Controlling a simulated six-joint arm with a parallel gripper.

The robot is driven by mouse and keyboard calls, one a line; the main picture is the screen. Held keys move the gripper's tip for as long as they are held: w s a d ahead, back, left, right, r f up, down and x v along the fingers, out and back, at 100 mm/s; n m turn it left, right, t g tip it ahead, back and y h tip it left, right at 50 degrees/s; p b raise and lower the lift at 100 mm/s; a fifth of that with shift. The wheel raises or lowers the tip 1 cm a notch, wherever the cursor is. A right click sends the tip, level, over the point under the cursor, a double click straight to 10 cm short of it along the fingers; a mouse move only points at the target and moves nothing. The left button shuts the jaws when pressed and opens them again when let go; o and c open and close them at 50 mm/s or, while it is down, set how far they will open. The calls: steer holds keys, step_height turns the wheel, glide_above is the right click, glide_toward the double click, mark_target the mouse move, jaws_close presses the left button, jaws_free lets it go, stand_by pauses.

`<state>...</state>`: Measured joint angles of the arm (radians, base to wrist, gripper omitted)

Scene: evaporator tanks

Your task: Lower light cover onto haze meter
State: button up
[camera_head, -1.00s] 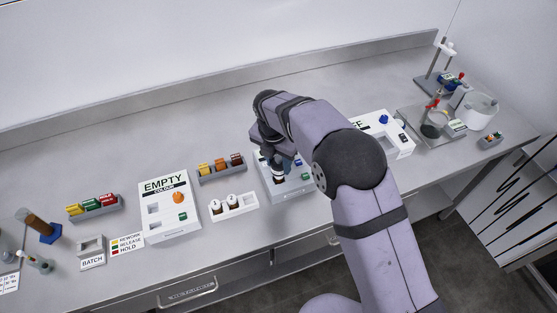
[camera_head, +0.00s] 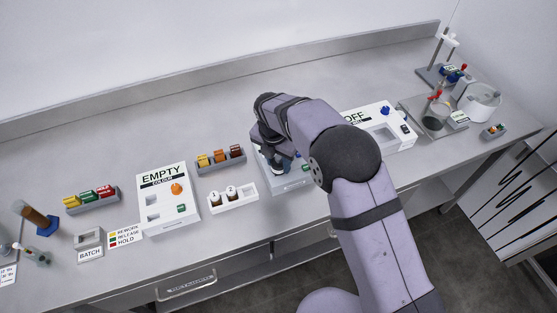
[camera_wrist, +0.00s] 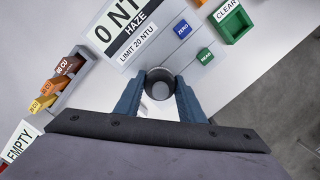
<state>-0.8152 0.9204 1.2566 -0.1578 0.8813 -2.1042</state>
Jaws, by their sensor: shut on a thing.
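The haze meter (camera_wrist: 160,50) has a pale top with a display reading "0 NT" (cut off), the labels "HAZE" and "LIMIT 20 NTU", a blue ZERO button (camera_wrist: 182,29) and a green MEAS button (camera_wrist: 204,56). In the head view the haze meter (camera_head: 290,186) is partly hidden by my arm. My gripper (camera_wrist: 160,80) is shut on the light cover (camera_wrist: 159,73), a dark round piece with a paler centre, at the lower edge of the panel. In the head view my gripper (camera_head: 275,168) is low over the meter. Whether the cover touches the meter cannot be told.
An orange-and-brown colour rack (camera_head: 221,161) and a white holder with capped vials (camera_head: 233,199) stand close left of the meter. The EMPTY colour box (camera_head: 166,205) is farther left. A white box marked "OFF" (camera_head: 395,140) stands to the right. The bench behind is clear.

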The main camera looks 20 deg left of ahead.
steer(key=shift+f, duration=0.15)
steer(key=o, duration=1.1)
steer(key=shift+s+r+b, duration=0.2)
steer(key=shift+r+b, duration=0.25)
steer(key=shift+r, duration=0.75)
steer(key=shift+s+r+b, duration=0.15)
steer(key=shift+r+b, duration=0.3)
steer(key=shift+r, duration=0.8)
steer(key=shift+s+r+b, duration=0.2)
steer(key=shift+r+b, duration=0.25)
steer(key=shift+r, duration=0.75)
